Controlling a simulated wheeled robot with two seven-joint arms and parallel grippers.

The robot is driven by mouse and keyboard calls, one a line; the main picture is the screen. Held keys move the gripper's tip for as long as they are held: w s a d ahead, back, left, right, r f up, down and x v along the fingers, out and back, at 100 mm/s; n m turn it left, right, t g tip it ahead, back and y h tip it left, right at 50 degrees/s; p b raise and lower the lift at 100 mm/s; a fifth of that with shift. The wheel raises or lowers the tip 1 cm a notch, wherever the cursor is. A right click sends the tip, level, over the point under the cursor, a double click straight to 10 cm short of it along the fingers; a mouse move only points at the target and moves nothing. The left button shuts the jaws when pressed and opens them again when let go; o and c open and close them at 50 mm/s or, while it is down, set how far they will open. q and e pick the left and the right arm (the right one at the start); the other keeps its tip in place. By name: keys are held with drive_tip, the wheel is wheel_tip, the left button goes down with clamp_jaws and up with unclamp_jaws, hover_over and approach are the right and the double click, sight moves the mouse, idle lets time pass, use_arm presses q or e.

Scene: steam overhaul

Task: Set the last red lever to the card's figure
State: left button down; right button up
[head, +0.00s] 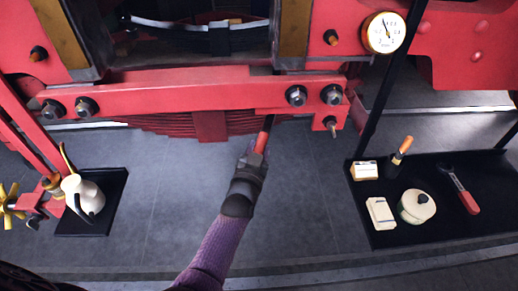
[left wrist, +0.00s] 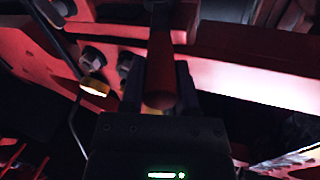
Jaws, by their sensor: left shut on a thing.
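A red lever (head: 264,134) hangs down from under the red beam, below the bolts at its right part. My left gripper (head: 256,152) is shut on the lever's handle from below. In the left wrist view the red handle (left wrist: 160,85) stands between the two fingers, and its rounded end faces the camera. No card with a readable figure shows. My right gripper is not in view.
The red beam (head: 180,87) with large bolts crosses above the gripper. A black tray (head: 440,228) on the right holds a brush, a wrench, a round tin and small boxes. A smaller black tray (head: 105,205) with a cream oil can (head: 83,197) is at left. The floor between is clear.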

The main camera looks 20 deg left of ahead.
use_arm(q)
drive_tip(key=shift+d, duration=0.15)
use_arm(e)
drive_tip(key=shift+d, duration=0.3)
use_arm(q)
drive_tip(key=shift+c, duration=1.8)
unclamp_jaws()
drive_tip(key=s+p, duration=0.1)
drive_tip(key=s, duration=0.9)
drive_tip(key=shift+d, duration=0.45)
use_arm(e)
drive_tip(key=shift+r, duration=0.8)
